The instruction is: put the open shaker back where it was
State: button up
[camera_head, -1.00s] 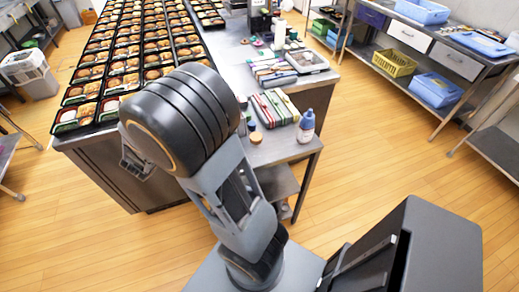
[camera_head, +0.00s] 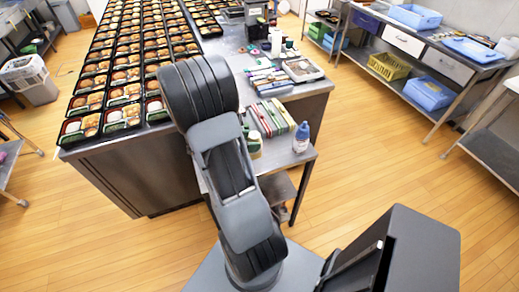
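My gripper is hidden behind my own raised arm in the head view, so I cannot see its fingers or anything in them. I cannot make out an open shaker for certain. A small container with green and pale parts (camera_head: 253,146) stands close to the right of my arm, partly hidden by it.
Rows of filled bento trays (camera_head: 125,118) cover the left of the long counter. Red, green and white striped packs (camera_head: 271,118) lie behind the bottle. A grey tray (camera_head: 303,70) and small bottles stand farther back. Open floor lies to the right.

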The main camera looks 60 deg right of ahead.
jog(key=d+f, duration=0.2)
jog(key=f, duration=0.1)
jog(key=s+d+f, duration=0.1)
jog(key=shift+d+f, duration=0.3)
jog(key=shift+f, duration=0.1)
jog(key=shift+d+f+p, duration=0.1)
jog(key=shift+f+p, duration=0.45)
jog(key=shift+f, duration=1.1)
jog(key=shift+f, duration=0.15)
jog(key=o, duration=0.6)
jog(key=shift+c, duration=0.2)
